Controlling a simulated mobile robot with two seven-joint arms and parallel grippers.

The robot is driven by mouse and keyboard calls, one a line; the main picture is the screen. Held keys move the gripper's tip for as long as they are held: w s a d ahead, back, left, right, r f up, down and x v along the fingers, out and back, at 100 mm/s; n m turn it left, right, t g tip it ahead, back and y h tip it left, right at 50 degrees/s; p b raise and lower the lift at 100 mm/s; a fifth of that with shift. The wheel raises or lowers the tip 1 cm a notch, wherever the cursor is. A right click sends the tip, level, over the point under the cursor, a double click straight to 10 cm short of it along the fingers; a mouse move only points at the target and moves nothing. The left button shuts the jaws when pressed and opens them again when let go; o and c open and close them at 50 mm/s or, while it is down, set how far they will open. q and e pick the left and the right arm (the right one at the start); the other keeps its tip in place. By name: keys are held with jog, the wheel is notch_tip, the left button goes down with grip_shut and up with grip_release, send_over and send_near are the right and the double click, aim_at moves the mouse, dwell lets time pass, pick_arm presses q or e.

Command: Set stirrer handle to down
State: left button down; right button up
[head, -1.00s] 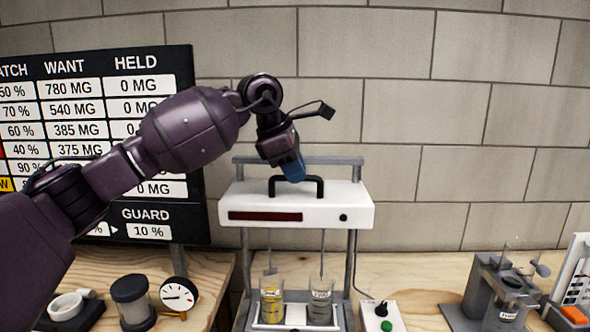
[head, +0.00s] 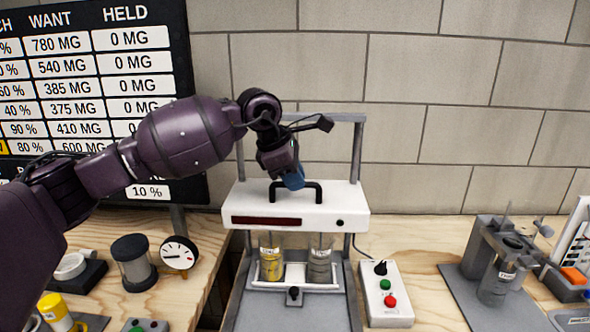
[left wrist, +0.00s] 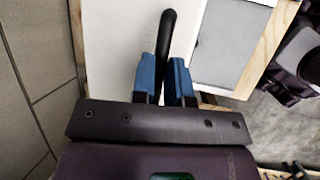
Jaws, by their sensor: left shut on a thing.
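The stirrer is a white head unit (head: 295,211) on two grey posts, with a dark display strip and a small dark dot on its front. Its black arched handle (head: 318,188) stands on top and also shows in the left wrist view (left wrist: 168,30). My left gripper (head: 293,180) has blue fingers shut on the handle; in the left wrist view the bar runs between them. The head unit sits well below the posts' top crossbar (head: 318,117), just above a yellow-filled beaker (head: 271,265) and a grey-filled beaker (head: 320,265). My right gripper is not in view.
A control box (head: 388,293) with a black knob, green and red buttons stands right of the stirrer. A gauge (head: 179,253) and a dark-capped jar (head: 134,262) stand at left. A grey apparatus (head: 500,255) is at right. A board (head: 95,85) hangs behind.

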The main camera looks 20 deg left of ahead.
pick_arm(q)
jog(key=c, duration=1.3)
grip_release()
jog(key=shift+f, duration=0.35)
jog(key=shift+o, duration=0.9)
jog(key=shift+r, duration=0.15)
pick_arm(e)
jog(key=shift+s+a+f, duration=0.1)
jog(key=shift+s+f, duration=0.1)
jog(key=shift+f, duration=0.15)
pick_arm(q)
jog(key=shift+a+r, duration=0.1)
jog(key=shift+r, duration=0.1)
jog(key=p+v, duration=0.1)
jog(key=v, duration=0.9)
jog(key=shift+r, duration=0.2)
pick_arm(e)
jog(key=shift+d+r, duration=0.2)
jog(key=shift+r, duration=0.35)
pick_arm(q)
jog(key=shift+s, duration=0.1)
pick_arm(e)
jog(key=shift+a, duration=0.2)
